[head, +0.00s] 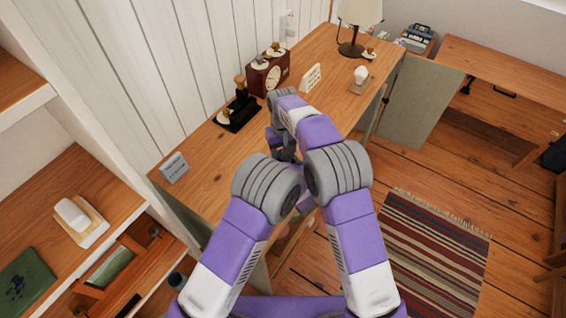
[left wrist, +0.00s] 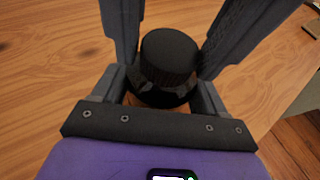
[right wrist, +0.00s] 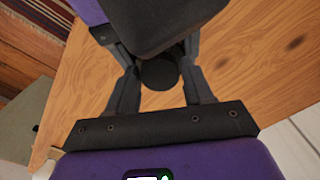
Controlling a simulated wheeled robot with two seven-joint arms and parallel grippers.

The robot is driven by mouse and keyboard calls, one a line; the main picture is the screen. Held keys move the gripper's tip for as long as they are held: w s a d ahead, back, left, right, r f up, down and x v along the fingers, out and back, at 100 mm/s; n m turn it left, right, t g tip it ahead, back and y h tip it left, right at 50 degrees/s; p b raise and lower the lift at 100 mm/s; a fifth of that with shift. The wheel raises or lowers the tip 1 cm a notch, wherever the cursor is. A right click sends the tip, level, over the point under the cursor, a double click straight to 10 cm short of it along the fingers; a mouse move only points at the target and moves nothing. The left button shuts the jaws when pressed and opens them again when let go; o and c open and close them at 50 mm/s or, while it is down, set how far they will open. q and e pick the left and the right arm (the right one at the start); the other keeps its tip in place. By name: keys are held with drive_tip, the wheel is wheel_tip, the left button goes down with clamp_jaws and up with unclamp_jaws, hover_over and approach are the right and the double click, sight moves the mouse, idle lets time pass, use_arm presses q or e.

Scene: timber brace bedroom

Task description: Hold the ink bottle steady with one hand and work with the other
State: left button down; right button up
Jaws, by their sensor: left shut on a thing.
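The ink bottle (left wrist: 165,88) is a dark round bottle with a ribbed black cap, upright on the wooden desk. My left gripper (left wrist: 172,62) is shut on it, a finger on each side. My right gripper (right wrist: 159,62) has its fingers apart. The black cap (right wrist: 159,74) shows between them in the right wrist view, and dark parts of my left gripper cover part of that view. No right finger shows on the cap in the left wrist view. My arms hide the bottle in the head view.
A shelf (head: 45,205) stands at the left. A striped rug (head: 430,245) lies on the floor.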

drive_tip(key=shift+o, duration=1.2)
drive_tip(key=shift+r, duration=2.3)
drive_tip(key=shift+c, duration=0.3)
drive_tip(key=shift+r+n, duration=1.6)
drive_tip(key=shift+r, duration=0.1)
drive_tip(key=shift+f, duration=0.15)
drive_tip(key=shift+f, duration=3.85)
